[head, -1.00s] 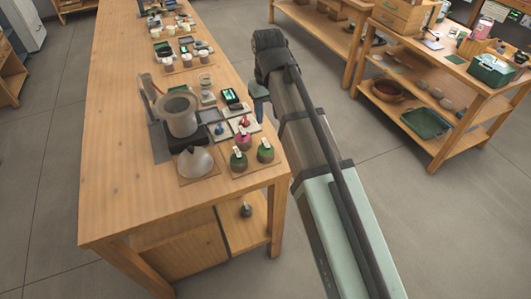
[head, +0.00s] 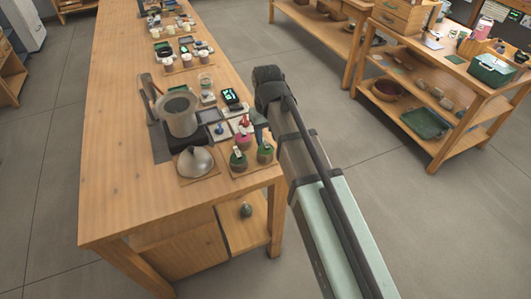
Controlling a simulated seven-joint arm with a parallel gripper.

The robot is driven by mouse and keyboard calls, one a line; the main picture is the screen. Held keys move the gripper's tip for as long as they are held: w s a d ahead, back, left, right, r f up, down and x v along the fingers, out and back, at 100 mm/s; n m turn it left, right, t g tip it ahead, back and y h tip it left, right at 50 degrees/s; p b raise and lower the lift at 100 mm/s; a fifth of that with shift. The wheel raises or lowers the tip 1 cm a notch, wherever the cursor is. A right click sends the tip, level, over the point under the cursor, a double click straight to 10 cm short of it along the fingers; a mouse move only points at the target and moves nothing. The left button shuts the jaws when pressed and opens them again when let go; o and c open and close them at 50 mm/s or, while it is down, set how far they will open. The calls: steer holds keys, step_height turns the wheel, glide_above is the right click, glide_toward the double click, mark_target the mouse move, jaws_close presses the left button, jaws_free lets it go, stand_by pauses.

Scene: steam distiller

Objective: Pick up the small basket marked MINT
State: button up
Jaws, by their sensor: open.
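Two small dark green baskets with pale tags stand on a wooden board near the right front corner of the long table. The left basket (head: 238,160) shows pink at its top, and the right basket (head: 265,154) shows green. The tags are too small to read, so I cannot tell which is marked MINT. My gripper (head: 262,136) points down just above and behind the right basket. It is open, and its fingers are partly hidden by my arm. I cannot tell whether it touches the basket.
A grey pot (head: 179,115) on a dark base and a pale metal cone (head: 195,161) stand left of the baskets. A small dark round object (head: 246,210) sits on the shelf below. The table's left side (head: 115,150) is clear.

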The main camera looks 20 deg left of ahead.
mark_target(265, 142)
steer(key=shift+a+f, duration=0.15)
steer(key=shift+f, duration=0.9)
steer(key=shift+a+f, duration=0.1)
steer(key=shift+f, duration=0.9)
jaws_close()
